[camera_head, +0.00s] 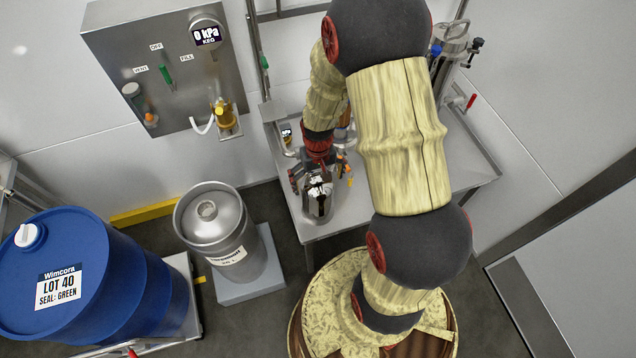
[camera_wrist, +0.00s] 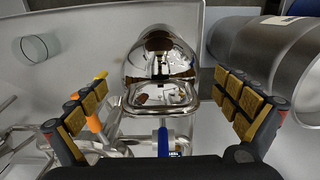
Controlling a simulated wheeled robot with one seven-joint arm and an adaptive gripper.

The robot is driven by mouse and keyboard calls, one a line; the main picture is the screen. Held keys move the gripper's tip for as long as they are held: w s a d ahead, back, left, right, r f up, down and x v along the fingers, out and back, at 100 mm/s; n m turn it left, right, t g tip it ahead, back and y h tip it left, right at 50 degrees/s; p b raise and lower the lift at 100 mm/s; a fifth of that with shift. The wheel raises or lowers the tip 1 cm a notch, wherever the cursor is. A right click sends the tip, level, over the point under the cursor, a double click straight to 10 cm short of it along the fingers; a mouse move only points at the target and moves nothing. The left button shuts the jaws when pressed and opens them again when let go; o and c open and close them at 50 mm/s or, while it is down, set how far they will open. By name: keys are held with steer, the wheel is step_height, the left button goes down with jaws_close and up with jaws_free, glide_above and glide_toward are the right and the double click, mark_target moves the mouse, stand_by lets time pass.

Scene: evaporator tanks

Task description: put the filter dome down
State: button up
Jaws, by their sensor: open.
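The filter dome (camera_wrist: 160,62) is a shiny, mirror-like metal dome, centred in the wrist view. In the head view the dome (camera_head: 318,204) appears at the front left edge of the steel table (camera_head: 400,190). My gripper (camera_wrist: 160,84) is open, with one padded finger to each side of the dome and visible gaps between. In the head view my gripper (camera_head: 321,172) is right at the dome and hides part of it. The dome's underside is hidden, so its contact with the table cannot be told.
Metal piping (camera_wrist: 130,128) and a blue-handled valve (camera_wrist: 163,138) lie close below the dome in the wrist view. A blue drum (camera_head: 120,265) is farther left. A control panel (camera_head: 165,70) hangs on the wall.

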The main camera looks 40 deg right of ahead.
step_height(320, 180, up, 10)
steer(key=p, duration=0.3)
steer(key=s+a+r+n+t, duration=0.15)
steer(key=a+r, duration=0.25)
steer(key=r, duration=0.7)
steer(key=s+a+r+n+t, duration=0.1)
steer(key=s+a+r+t, duration=0.2)
steer(key=r, duration=0.8)
steer(key=s+a+r+t, duration=0.1)
steer(key=s+a+r, duration=0.4)
steer(key=s+r, duration=0.2)
steer(key=shift+s+r+n, duration=0.25)
steer(key=shift+s+n, duration=0.1)
steer(key=shift+s, duration=0.05)
